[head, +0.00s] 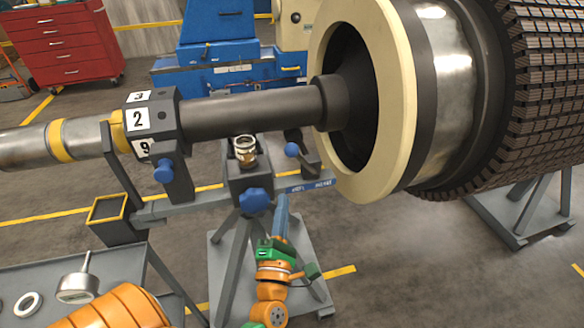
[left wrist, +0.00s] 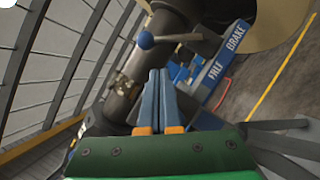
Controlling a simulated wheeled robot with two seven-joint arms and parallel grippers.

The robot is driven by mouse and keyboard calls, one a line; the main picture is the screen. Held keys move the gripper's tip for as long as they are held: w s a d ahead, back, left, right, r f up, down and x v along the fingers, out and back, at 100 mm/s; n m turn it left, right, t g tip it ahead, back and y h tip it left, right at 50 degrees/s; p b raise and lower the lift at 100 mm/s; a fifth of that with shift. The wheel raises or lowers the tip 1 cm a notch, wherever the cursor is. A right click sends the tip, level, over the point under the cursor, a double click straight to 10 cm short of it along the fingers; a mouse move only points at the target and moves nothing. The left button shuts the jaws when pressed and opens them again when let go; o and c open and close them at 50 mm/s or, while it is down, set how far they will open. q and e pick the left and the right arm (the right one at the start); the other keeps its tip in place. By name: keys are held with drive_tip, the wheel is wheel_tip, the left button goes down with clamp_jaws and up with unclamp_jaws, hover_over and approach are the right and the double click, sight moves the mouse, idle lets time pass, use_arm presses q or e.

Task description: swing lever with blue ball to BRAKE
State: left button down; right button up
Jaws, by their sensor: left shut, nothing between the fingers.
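The lever's blue ball (head: 292,149) is beside the dark stand post below the shaft, with a short arm running right and down from it. In the left wrist view the ball (left wrist: 146,40) is upper left of centre, its grey rod running right. The label plate (head: 310,187) lies below it; the left wrist view shows BRAKE (left wrist: 237,38) at the far end and FREE (left wrist: 212,72) nearer. My left gripper (head: 283,198) is shut and empty, blue fingers pointing up below the plate. The closed fingertips (left wrist: 159,72) appear apart from the ball. My right gripper is not in view.
A long rotor shaft (head: 240,110) with a cream ring (head: 400,110) spans above. Blue knobs (head: 255,200) (head: 164,172) and a brass-coloured fitting (head: 245,152) are on the stands nearby. A grey cart (head: 110,270) with loose parts is at lower left. Open floor lies right.

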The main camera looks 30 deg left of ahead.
sight(303, 162)
use_arm(q)
drive_tip(key=p+x, duration=0.2)
drive_tip(key=x, duration=0.8)
drive_tip(key=shift+w, duration=0.1)
